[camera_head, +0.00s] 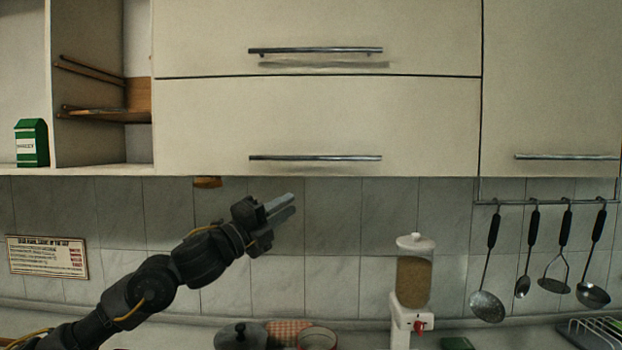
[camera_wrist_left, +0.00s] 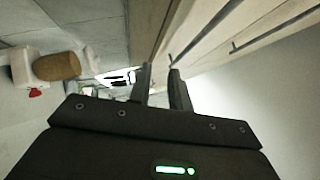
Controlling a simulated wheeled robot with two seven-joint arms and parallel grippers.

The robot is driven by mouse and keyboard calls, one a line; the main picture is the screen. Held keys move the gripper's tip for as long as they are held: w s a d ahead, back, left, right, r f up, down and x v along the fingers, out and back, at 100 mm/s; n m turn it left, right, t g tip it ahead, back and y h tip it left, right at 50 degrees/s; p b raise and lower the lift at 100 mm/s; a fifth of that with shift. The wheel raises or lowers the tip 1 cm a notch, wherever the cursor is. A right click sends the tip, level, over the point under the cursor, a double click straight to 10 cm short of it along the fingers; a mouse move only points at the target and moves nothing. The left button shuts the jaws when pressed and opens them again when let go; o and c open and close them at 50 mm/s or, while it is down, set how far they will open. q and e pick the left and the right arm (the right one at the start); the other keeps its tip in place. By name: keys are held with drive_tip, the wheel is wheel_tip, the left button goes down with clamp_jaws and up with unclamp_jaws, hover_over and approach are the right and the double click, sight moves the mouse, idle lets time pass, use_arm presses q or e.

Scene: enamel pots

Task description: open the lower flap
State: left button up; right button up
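The lower flap (camera_head: 420,120) is a cream cabinet front, closed flush under the upper flap. Its horizontal metal bar handle (camera_head: 315,157) runs near its lower edge. My left gripper (camera_head: 291,202) is below the cabinet, a little under the handle, and points right and up in the head view. In the left wrist view its two fingers (camera_wrist_left: 162,78) stand apart with nothing between them. There the lower flap's handle (camera_wrist_left: 205,33) runs up and right from close to the fingertips; contact cannot be told. My right gripper is not in view.
The upper flap (camera_head: 420,35) with its own handle (camera_head: 315,50) is closed. A dispenser (camera_head: 414,280) stands on the counter, and utensils hang from a rail (camera_head: 545,201) at right. An open shelf at left holds a green box (camera_head: 31,143).

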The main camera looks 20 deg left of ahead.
sight(314, 159)
use_arm(q)
wheel_tip(314, 159, up, 6)
drive_tip(key=s+a+f+m+h, duration=0.1)
drive_tip(key=a+m, duration=0.1)
drive_tip(key=p+x, duration=0.1)
drive_tip(key=x, duration=0.2)
drive_tip(key=p+x, duration=0.2)
drive_tip(key=x, duration=0.1)
drive_tip(key=p+x, duration=0.2)
drive_tip(key=x, duration=0.2)
drive_tip(key=shift+s+d+r, duration=0.1)
drive_tip(key=shift+s+r, duration=0.2)
drive_tip(key=shift+w+d+r+p, duration=0.15)
drive_tip(key=shift+w+d+p, duration=0.05)
drive_tip(key=shift+w+p, duration=0.2)
drive_tip(key=shift+w+d, duration=0.1)
drive_tip(key=shift+w, duration=0.05)
clamp_jaws()
